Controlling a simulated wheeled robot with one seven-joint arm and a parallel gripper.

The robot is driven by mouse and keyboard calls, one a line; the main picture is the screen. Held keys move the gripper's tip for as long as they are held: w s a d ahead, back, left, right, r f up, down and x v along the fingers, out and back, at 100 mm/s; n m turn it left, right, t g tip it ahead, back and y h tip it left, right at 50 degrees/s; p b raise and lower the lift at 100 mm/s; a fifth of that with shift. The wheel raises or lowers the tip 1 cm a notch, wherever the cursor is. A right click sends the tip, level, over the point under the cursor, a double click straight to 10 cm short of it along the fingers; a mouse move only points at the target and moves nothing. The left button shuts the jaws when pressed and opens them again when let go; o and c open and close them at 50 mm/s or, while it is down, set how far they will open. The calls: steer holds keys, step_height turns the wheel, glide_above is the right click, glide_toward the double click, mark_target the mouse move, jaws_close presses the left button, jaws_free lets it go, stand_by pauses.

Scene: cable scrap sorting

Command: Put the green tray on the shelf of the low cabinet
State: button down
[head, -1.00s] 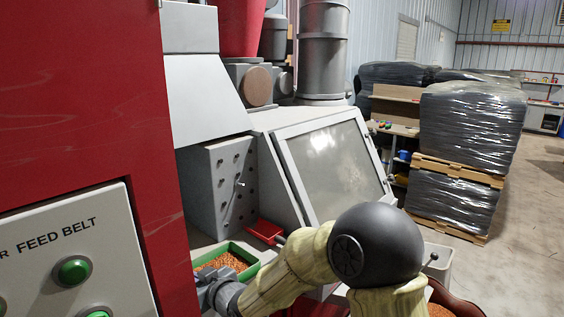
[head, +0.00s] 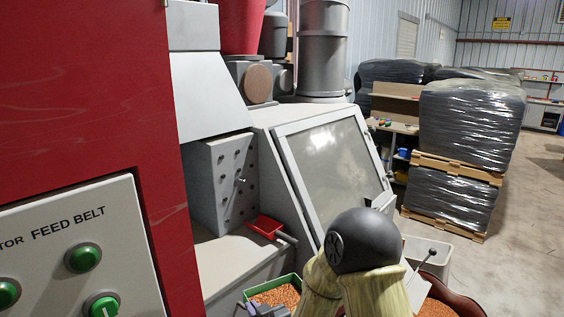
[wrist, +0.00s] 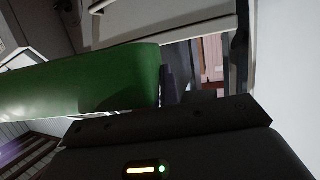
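The green tray (head: 270,283), filled with orange-brown granules (head: 278,296), is at the bottom of the head view. My gripper (head: 258,308) is at its near left side, partly cut off by the frame edge, and appears shut on the tray wall. In the wrist view the tray's green side (wrist: 85,80) fills the left, against a dark finger (wrist: 167,88). The tray hangs clear of the grey machine ledge (head: 235,262). A low unit with a worktop and open shelves (head: 398,128) stands behind the machine; I cannot tell whether it is the low cabinet.
A light grey bin (head: 430,255) and a dark red container (head: 462,305) of granules stand at the lower right. Wrapped pallets (head: 465,125) stand beyond. Open floor (head: 525,215) lies to the right.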

steer(key=d+f+m+t+h, duration=0.1)
steer(key=d+f+m+h, duration=0.2)
steer(key=d+f, duration=0.5)
steer(key=d+f+m+t+h, duration=0.1)
steer(key=d+f+m+h, duration=0.2)
steer(key=d+f, duration=0.6)
steer(key=d+h, duration=0.1)
steer(key=d, duration=0.4)
steer(key=shift+w+d+f, duration=0.15)
steer(key=shift+d+f, duration=0.05)
steer(key=shift+d, duration=0.05)
steer(key=s+f, duration=0.4)
steer(key=f, duration=0.1)
steer(key=shift+s+f, duration=0.2)
steer(key=shift+f, duration=0.05)
steer(key=shift+w, duration=0.1)
steer(key=shift+s+a, duration=0.1)
steer(key=shift+s, duration=0.1)
